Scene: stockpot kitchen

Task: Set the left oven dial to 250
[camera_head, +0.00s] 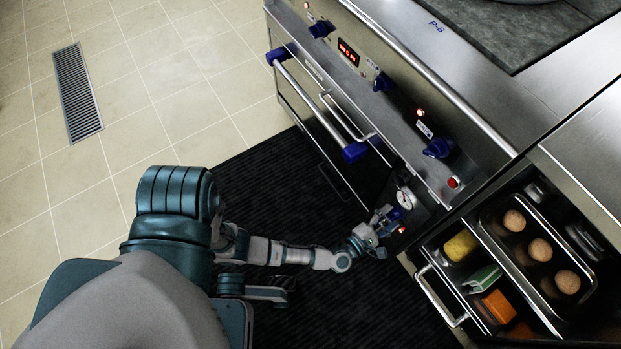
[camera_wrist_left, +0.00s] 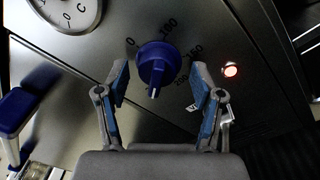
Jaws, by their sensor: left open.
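A round blue oven dial (camera_wrist_left: 157,65) sits on the metal panel in the left wrist view, with printed numbers 0, 100 and 150 around it and another small mark lower right. Its raised grip points toward the bottom of the picture. In the head view the dial (camera_head: 394,214) shows small at the oven's lower front, partly covered by my gripper. My left gripper (camera_wrist_left: 160,85) is open, one finger on each side of the dial, with gaps visible; I cannot tell any contact. In the head view my left gripper (camera_head: 378,222) is at that panel. My right gripper is out of view.
A round white gauge (camera_head: 405,198) and a lit red lamp (camera_wrist_left: 230,70) are beside the dial. More blue knobs (camera_head: 437,148) line the stove front above. An oven handle (camera_head: 320,105) sticks out left. An open drawer (camera_head: 500,270) with eggs and sponges juts out right.

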